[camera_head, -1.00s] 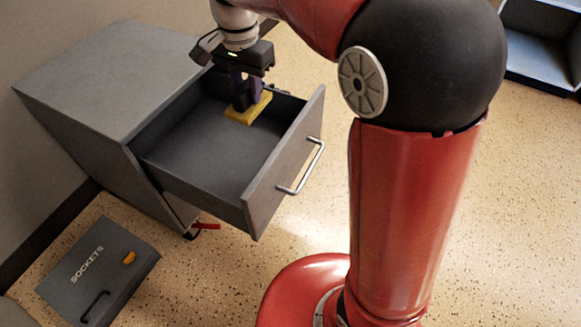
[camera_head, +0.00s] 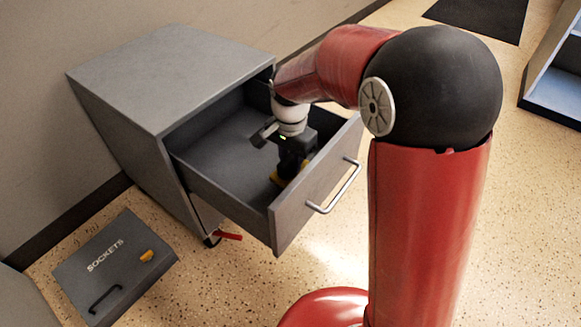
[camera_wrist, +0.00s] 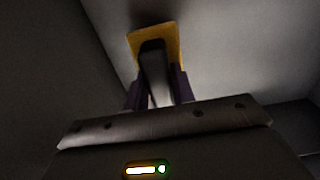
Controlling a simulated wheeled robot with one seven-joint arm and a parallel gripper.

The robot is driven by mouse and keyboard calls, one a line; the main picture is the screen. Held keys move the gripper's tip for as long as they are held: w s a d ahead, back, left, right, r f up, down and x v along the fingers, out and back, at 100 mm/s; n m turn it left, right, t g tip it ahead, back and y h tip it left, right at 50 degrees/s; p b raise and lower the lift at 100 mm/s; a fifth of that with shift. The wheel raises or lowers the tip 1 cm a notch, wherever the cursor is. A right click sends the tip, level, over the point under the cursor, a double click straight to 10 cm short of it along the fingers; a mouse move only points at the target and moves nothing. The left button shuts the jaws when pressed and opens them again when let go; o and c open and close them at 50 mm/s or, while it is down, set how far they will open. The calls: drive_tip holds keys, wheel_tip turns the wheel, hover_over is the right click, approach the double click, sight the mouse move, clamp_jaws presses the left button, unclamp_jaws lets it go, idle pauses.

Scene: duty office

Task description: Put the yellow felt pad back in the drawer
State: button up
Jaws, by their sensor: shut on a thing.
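The grey drawer (camera_head: 224,140) is pulled open from the grey cabinet (camera_head: 165,85). My gripper (camera_head: 289,168) reaches down inside it, close behind the front panel. The yellow felt pad (camera_head: 276,179) is low in the drawer under my gripper and mostly hidden by it. In the wrist view the pad (camera_wrist: 173,40) lies beyond a dark upright piece (camera_wrist: 153,68) between the purple fingers. My gripper is shut on this dark piece, which appears to belong to the pad. I cannot tell whether the pad touches the drawer floor.
A dark grey SOCKETS case (camera_head: 115,268) with a yellow latch lies on the floor at the lower left. A red lever (camera_head: 229,236) sticks out under the cabinet. A blue-grey shelf (camera_head: 556,88) stands at the far right. The speckled floor between is clear.

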sight(291, 157)
drive_tip(key=shift+f, duration=1.2)
drive_tip(key=shift+f, duration=0.1)
drive_tip(key=shift+f, duration=0.15)
drive_tip(key=o, duration=1)
drive_tip(key=shift+c, duration=0.2)
wheel_tip(291, 157, up, 12)
drive_tip(key=shift+p, duration=1.15)
drive_tip(key=shift+r, duration=0.25)
